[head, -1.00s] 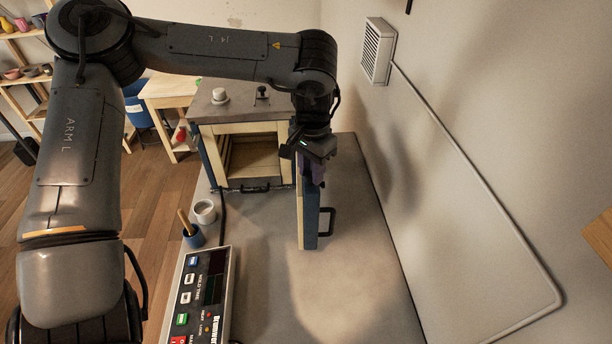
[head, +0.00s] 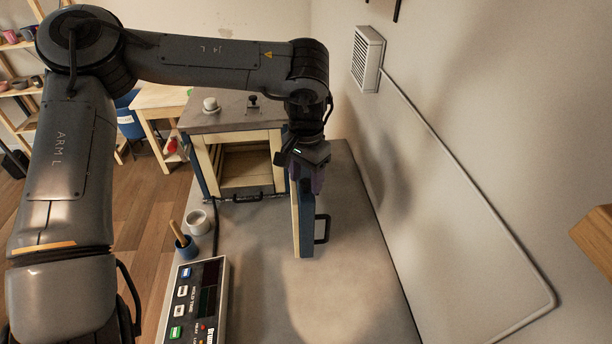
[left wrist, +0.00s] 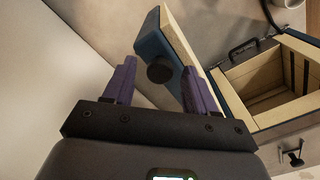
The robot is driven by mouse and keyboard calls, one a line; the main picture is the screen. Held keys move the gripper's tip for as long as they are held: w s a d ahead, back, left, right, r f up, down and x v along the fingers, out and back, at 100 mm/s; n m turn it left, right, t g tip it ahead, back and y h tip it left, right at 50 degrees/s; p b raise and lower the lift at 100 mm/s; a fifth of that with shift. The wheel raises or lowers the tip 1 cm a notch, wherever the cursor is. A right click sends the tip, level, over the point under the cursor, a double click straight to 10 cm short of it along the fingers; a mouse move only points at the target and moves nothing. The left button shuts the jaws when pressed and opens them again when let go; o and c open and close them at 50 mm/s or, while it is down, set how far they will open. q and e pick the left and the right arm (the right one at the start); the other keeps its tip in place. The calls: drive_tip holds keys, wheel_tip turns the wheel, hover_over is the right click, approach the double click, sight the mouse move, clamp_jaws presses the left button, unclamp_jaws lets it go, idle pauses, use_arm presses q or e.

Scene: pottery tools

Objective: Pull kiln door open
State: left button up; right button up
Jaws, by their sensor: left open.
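The kiln (head: 228,121) stands at the back of the grey table with its front opening exposed. Its door (head: 303,220) is swung wide open to the right and shows nearly edge-on, cream inside and blue outside. A black handle (head: 322,229) sticks out from the blue side. My left gripper (head: 312,178) is at the door's upper part, on the blue side. In the left wrist view its purple fingers (left wrist: 158,85) are apart. The door (left wrist: 158,48) and a round black knob (left wrist: 160,70) show beyond and between them; I cannot tell whether a finger touches the door. My right gripper is out of view.
A control box (head: 195,300) with buttons stands at the front left of the table. A white cup (head: 198,222) and a blue tool pot (head: 187,247) are behind it. The wall with a vent (head: 368,58) borders the right. The table's front right is clear.

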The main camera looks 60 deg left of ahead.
use_arm(q)
wheel_tip(320, 180, up, 11)
drive_tip(key=shift+f, duration=0.15)
idle(0.4)
idle(0.4)
